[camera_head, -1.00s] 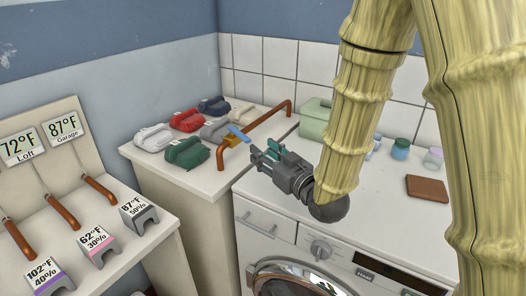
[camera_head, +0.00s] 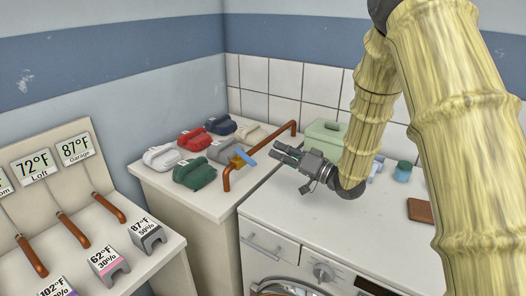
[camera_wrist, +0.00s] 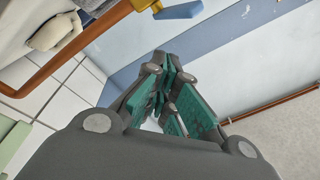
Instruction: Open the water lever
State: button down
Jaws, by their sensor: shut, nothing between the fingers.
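The water lever has a blue handle (camera_head: 248,154) on a brass valve body (camera_head: 238,160), set on a copper pipe (camera_head: 262,150) above the white counter. In the wrist view the blue handle (camera_wrist: 178,11) shows at the top edge, with part of the brass valve (camera_wrist: 144,4) beside it. My gripper (camera_head: 275,151) is just right of the lever in the head view, apart from it. Its teal-padded fingers (camera_wrist: 162,78) are shut and empty. The handle lies outside the fingers.
A washing machine (camera_head: 290,262) stands below my arm. A light green box (camera_head: 325,133) is behind my gripper. A thermostat display panel (camera_head: 50,170) stands at left.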

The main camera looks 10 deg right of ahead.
jog(key=w+d+f+m+g+y+p, duration=0.1)
jog(key=d+f+m+g+y+p, duration=0.25)
jog(key=d+g, duration=0.4)
jog(key=p, duration=0.4)
send_near(246, 154)
jog(key=w+a, duration=0.1)
jog(key=w, duration=0.3)
jog(key=shift+s+a+f+m+t+h+p, duration=0.1)
jog(key=shift+s+a+p, duration=0.15)
jog(key=shift+a, duration=0.3)
jog(key=shift+s+a+m+t+h+p, duration=0.1)
jog(key=shift+s+a+m+h+p, duration=0.1)
jog(key=shift+s+a, duration=0.25)
jog(key=shift+s+a+m+t+h+p, duration=0.1)
jog(key=shift+s+a+p, duration=0.1)
jog(key=shift+a, duration=0.45)
jog(key=shift+a, duration=0.1)
jog(key=shift+s+a+t, duration=0.1)
jog(key=shift+t, duration=0.15)
jog(key=shift+s+m, duration=0.15)
jog(key=shift+m, duration=0.1)
